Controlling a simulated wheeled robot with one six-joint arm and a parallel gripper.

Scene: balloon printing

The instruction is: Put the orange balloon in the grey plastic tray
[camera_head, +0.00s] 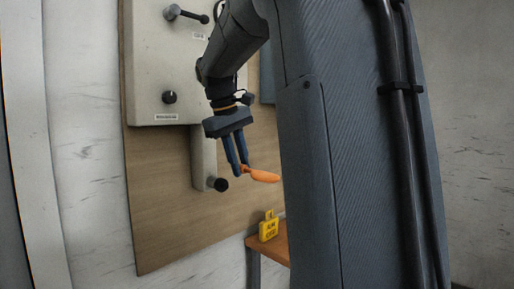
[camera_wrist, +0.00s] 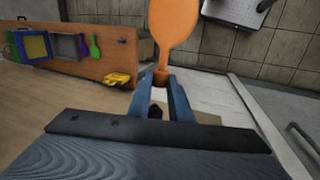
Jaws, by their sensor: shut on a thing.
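My gripper (camera_head: 240,170) is shut on the neck of the orange balloon (camera_head: 265,176) and holds it in the air in front of the wooden wall board. In the wrist view the balloon (camera_wrist: 173,22) sticks out beyond the fingertips (camera_wrist: 161,82), with its wide end cut off by the top edge. A grey, square, tray-like container (camera_wrist: 68,46) lies on the brown table (camera_wrist: 105,62) to the left in the wrist view, away from the gripper. It seems to be the grey plastic tray. I cannot see it in the head view.
Beside the tray are a blue-and-yellow frame (camera_wrist: 33,46), a green balloon (camera_wrist: 94,46) and a small blue item (camera_wrist: 122,41). A yellow block (camera_head: 268,229) stands on the table's end (camera_head: 270,248). A grey panel with black knobs (camera_head: 160,60) is on the wall behind my arm.

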